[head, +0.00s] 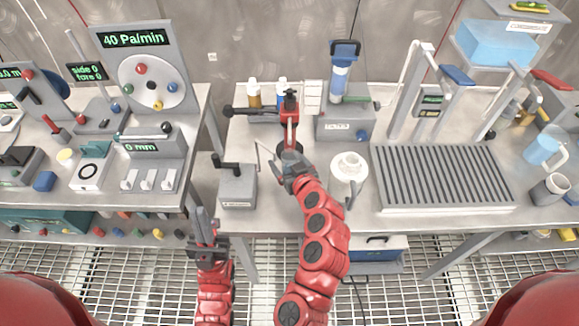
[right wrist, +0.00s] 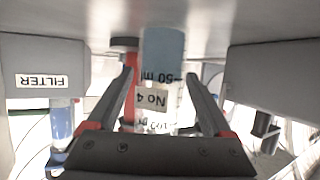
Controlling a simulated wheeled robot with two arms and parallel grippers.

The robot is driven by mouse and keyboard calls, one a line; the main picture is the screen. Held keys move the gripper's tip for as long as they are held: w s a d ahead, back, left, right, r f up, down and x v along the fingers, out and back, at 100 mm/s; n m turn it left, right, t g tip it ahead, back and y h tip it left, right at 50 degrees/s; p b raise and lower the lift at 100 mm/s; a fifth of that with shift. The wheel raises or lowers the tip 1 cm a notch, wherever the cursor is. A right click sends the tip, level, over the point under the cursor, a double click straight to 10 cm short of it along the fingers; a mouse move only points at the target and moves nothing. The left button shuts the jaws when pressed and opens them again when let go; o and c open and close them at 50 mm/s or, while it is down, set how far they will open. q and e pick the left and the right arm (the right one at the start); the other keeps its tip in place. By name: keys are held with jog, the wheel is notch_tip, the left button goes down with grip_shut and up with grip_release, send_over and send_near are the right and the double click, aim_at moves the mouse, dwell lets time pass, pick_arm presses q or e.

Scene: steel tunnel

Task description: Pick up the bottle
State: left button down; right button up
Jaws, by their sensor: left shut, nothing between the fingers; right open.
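In the right wrist view, a blue-and-clear bottle (right wrist: 160,75) marked "50 ml" and "No 4" shows between the fingers of my right gripper (right wrist: 163,85). Whether it lies within their reach is unclear. In the head view, several small bottles stand at the back of the middle bench: an amber one (head: 254,94) and a blue-and-white one (head: 282,86), partly hidden by a red stand. I cannot tell which matches the wrist view. My open right gripper (head: 290,160) is over the bench before the red stand. My left gripper (head: 206,228) is shut and empty at the front edge.
The red stand (head: 291,122) rises beyond my right gripper. A grey box (head: 347,121) with a blue container (head: 339,78) stands to its right. A grey block (head: 237,187) is left.

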jog(key=shift+w+a+f, duration=0.2)
jog(key=shift+w, duration=0.3)
grip_shut()
